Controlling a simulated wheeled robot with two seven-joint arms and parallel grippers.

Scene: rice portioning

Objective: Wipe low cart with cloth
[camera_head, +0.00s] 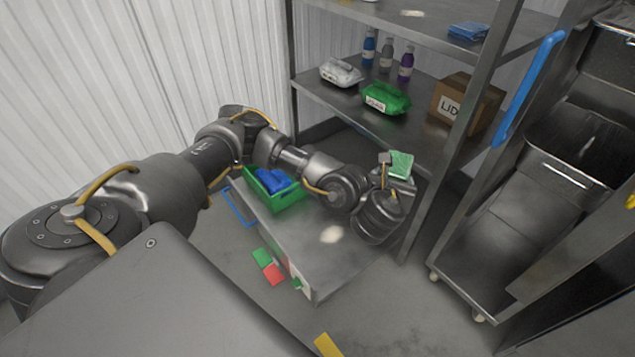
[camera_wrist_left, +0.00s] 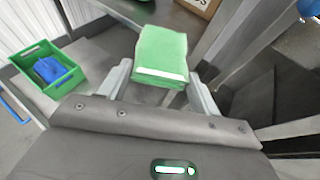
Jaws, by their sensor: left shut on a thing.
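The low cart (camera_head: 295,240) is a grey metal platform in front of the shelf unit, with a pale smear (camera_head: 330,234) on its top. My left gripper (camera_head: 390,170) is over the far right part of the cart, shut on a folded green cloth (camera_head: 400,165). In the left wrist view the cloth (camera_wrist_left: 162,55) sits between the two fingers (camera_wrist_left: 160,85). From these views I cannot tell whether the cloth touches anything below it. My left forearm and wrist hide part of the cart top. My right gripper is not in view.
A green crate (camera_head: 284,199) with blue items stands on the cart's left end. The metal shelf (camera_head: 330,92) behind holds bottles, packs and a cardboard box (camera_head: 467,103).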

